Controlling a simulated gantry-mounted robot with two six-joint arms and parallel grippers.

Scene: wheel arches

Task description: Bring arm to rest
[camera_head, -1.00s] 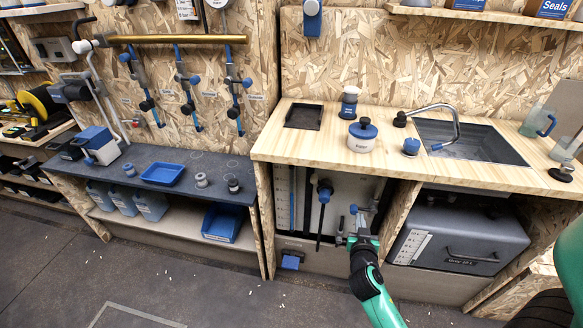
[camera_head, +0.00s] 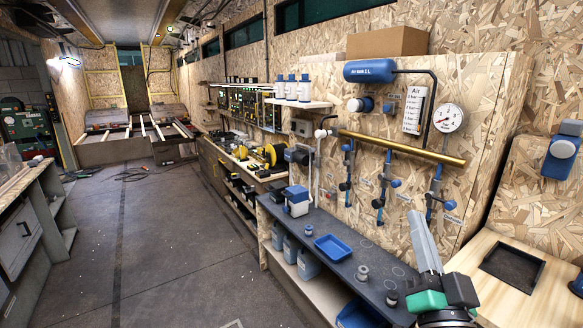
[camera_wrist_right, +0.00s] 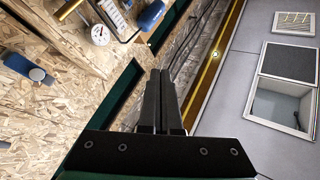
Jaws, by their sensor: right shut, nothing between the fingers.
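My right gripper (camera_head: 417,222) stands in front of the wooden wall at the lower right of the head view, its grey fingers pointing up. Its green and black wrist is below, at the picture's lower edge, over the area between the dark shelf and the wooden counter. In the right wrist view the two black fingers of the right gripper (camera_wrist_right: 160,75) lie side by side, shut and empty. My left gripper does not show in either view.
A dark shelf (camera_head: 338,262) holds a blue tray (camera_head: 333,247) and small parts. Blue-handled valves hang under a brass pipe (camera_head: 400,146). A wooden counter (camera_head: 480,262) with a dark recess is at the right. The floor (camera_head: 150,230) at the left is largely open.

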